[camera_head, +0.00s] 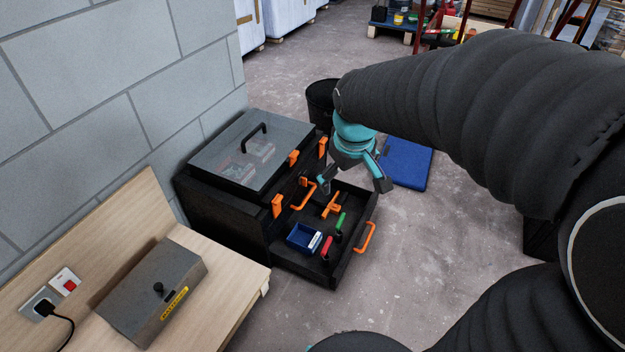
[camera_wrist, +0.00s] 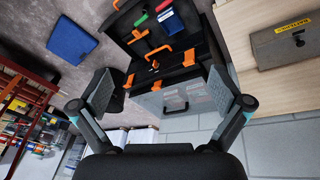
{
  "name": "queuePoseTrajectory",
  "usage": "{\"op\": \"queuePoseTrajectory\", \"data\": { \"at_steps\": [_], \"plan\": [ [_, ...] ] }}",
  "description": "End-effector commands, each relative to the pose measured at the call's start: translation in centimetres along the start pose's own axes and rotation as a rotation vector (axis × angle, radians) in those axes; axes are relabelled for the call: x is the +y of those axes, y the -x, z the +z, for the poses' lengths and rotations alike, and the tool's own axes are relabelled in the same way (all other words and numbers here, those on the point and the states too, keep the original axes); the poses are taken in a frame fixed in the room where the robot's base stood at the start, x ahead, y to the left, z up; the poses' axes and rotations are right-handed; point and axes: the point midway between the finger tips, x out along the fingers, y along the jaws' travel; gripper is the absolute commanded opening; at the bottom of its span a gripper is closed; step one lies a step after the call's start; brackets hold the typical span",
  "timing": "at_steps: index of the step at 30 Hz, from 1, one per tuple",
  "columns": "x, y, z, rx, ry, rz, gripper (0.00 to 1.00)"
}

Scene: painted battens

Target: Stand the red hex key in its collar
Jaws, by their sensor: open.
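A small red-handled piece (camera_head: 327,243), which looks like the red hex key, is in the open black drawer (camera_head: 352,262), next to a green-handled piece (camera_head: 341,221). Dark parts show at the lower ends of both. I cannot tell a collar apart there, nor whether the red piece stands or lies. The red piece also shows at the top edge of the wrist view (camera_wrist: 163,5). My gripper (camera_head: 354,188) is open and empty above the far right part of the drawer, apart from the red piece. Its spread fingers also show in the wrist view (camera_wrist: 160,92).
A blue bin (camera_head: 303,238) with a white label and an orange item (camera_head: 331,205) are in the drawer. The black chest (camera_head: 222,215) has a clear lid and orange latches. A wooden bench with a grey box (camera_head: 152,292) is at left. A blue mat (camera_head: 407,165) lies on the floor.

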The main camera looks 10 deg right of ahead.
Motion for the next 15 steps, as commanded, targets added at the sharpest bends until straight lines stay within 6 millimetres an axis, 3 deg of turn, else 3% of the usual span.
{"op": "queuePoseTrajectory", "data": {
  "at_steps": [6,15],
  "plan": [
    [1.0,-7.1,-3.8,-0.089,0.145,-0.022,1.00],
    [1.2,-18.2,-7.1,-0.196,0.347,-0.067,1.00]
  ]
}}
